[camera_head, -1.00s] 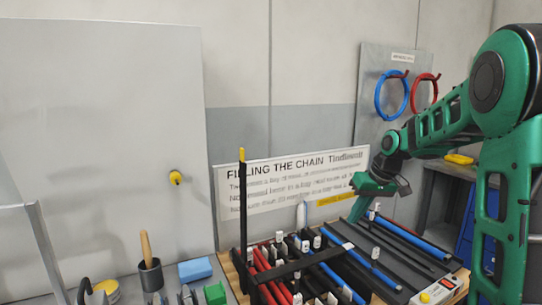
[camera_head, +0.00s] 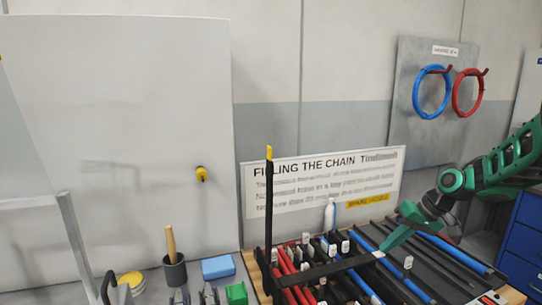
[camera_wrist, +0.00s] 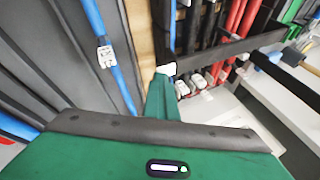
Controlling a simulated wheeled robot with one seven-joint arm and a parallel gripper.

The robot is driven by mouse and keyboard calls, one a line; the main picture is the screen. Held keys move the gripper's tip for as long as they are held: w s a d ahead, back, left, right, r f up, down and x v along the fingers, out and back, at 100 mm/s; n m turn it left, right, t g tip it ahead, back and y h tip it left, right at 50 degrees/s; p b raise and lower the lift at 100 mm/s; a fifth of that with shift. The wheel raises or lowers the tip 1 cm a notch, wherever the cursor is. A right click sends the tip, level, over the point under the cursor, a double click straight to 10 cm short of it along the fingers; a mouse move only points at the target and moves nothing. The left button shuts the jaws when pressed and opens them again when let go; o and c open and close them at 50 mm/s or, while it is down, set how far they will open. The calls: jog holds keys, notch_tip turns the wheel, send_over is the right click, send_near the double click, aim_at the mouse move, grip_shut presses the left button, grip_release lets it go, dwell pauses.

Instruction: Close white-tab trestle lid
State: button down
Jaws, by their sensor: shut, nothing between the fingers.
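The white-tab lid (camera_head: 325,268) is a black bar lying low across the cable channels, with its white tab (camera_head: 378,254) at the right end. In the wrist view the lid (camera_wrist: 228,50) runs to the upper right, and its white tab (camera_wrist: 166,69) is at the finger's tip. My gripper (camera_head: 386,248) is shut, pointing down at the tab end. In the wrist view my gripper (camera_wrist: 160,82) touches or nearly touches the tab; I cannot tell which. Whether the lid is fully latched is not clear.
A yellow-tipped black bar (camera_head: 269,205) stands upright to the left. Red hoses (camera_head: 290,268) and blue hoses (camera_head: 365,285) with white labels lie in the channels. A sign (camera_head: 322,183) stands behind. A cup with a wooden handle (camera_head: 174,270) and a blue block (camera_head: 218,267) are left.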

jog(key=shift+s+f+g, duration=0.3)
jog(key=shift+s+f, duration=0.15)
jog(key=shift+f, duration=0.3)
jog(key=d+r, duration=0.8)
jog(key=r, duration=0.2)
jog(key=shift+w+d, duration=0.4)
jog(key=s+d+f+m+h, duration=0.1)
jog(key=s+f+m+h, duration=0.1)
jog(key=s, duration=1.1)
jog(key=s+f+m+g+h, duration=0.1)
jog(key=s+f+m, duration=0.1)
jog(key=s, duration=1.1)
jog(key=s+d+f+m+g+h, duration=0.1)
jog(key=s+f+m+h, duration=0.1)
jog(key=s, duration=1.1)
jog(key=shift+s+d+m+h, duration=0.2)
jog(key=shift+d+m+h, duration=0.15)
jog(key=shift+m, duration=0.55)
